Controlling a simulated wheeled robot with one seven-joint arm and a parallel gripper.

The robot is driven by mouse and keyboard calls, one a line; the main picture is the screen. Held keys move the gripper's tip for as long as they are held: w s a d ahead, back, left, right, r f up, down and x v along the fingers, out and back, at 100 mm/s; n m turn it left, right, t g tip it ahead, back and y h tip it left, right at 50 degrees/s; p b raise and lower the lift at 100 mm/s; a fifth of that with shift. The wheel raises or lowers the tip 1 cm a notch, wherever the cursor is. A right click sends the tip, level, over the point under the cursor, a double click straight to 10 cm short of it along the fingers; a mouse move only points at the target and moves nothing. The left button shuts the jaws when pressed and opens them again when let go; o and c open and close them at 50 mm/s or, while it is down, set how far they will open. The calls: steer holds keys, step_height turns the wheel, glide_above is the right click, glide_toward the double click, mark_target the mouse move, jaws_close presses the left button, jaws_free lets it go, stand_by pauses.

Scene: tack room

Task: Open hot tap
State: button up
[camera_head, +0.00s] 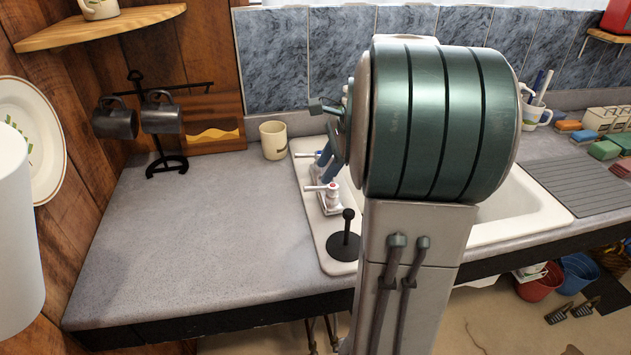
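My large green and grey arm covers the middle of the sink. Blue and dark parts that look like my gripper (327,167) show left of the arm, close above and behind the hot tap. Its fingers are mostly hidden, so I cannot tell whether they are open or touch a tap. The spout is not visible.
A black plunger-like object (346,240) stands at the sink's front left corner. A black mug stand (160,130) holds dark mugs. The grey counter (190,235) left of the sink is mostly clear.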

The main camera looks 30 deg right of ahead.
mark_target(313, 187)
steer(key=x, duration=0.6)
jaws_close()
